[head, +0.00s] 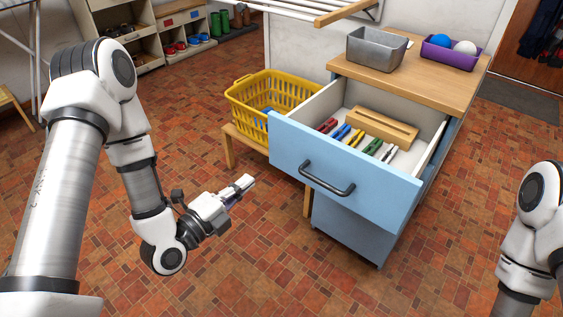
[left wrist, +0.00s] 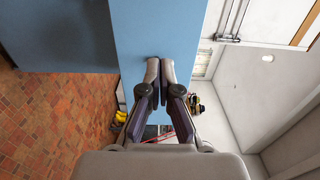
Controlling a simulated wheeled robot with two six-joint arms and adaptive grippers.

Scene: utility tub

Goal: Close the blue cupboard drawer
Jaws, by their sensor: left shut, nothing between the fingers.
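The blue cupboard drawer (head: 350,175) is pulled well out of the cupboard in the head view. Its front carries a dark bar handle (head: 326,178). Inside lie several coloured clothes-peg-like items (head: 357,137) and a wooden block (head: 374,128). My left gripper (head: 247,183) is shut and empty, to the left of the drawer front and apart from the handle in the head view. In the left wrist view the shut fingers (left wrist: 160,68) point toward a blue panel (left wrist: 155,28); I cannot tell whether they touch it. Of my right arm only links show at the right edge; its gripper is out of view.
A yellow basket (head: 265,107) stands on a low wooden bench (head: 240,136) just left of the drawer. On the cupboard top (head: 432,78) are a grey metal bin (head: 376,50) and a purple tray (head: 449,55) with balls. The tiled floor in front is clear.

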